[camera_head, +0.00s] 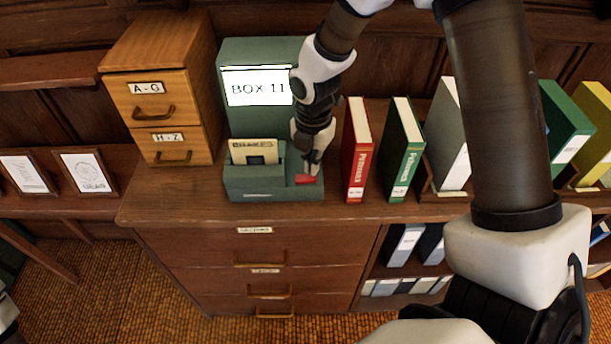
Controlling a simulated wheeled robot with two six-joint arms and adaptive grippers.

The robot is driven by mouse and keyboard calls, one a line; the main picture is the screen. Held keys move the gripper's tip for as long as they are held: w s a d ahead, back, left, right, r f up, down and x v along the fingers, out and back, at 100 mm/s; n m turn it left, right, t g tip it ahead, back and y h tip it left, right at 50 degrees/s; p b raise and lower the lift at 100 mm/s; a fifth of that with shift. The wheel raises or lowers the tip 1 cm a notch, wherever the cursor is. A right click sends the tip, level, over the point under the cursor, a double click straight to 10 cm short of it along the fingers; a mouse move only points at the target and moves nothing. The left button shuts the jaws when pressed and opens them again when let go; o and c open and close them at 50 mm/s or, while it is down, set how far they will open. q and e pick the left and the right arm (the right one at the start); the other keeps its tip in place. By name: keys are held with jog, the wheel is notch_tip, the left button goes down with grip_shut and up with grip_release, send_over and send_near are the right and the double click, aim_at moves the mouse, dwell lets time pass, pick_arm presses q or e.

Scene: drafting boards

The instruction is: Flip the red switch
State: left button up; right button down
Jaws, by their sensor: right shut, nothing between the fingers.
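The red switch (305,179) is a small red piece on the right side of the base of a green box unit (252,188). The unit has a lit sign (256,87) reading "BOX 11" and a slot holding a card (254,152). My right gripper (311,170) is shut and empty, pointing down with its fingertips at the red switch. I cannot tell whether they touch it. The fingers hide part of the switch's back. A piece of my left arm may show at the lower left edge; the left gripper is not in view.
A wooden drawer cabinet (162,103) stands left of the unit. A red book (356,150) and a green book (402,150) stand close on the right. The wooden desk (185,200) has some clear surface at the left front. Framed papers (87,171) lean further left.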

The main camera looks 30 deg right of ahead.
aim_at(312, 177)
jog(key=shift+f+b, duration=0.4)
jog(key=shift+f, duration=0.7)
dwell(0.3)
notch_tip(312, 177, up, 7)
jog(key=p, duration=0.8)
jog(key=shift+r, duration=0.1)
dwell(0.4)
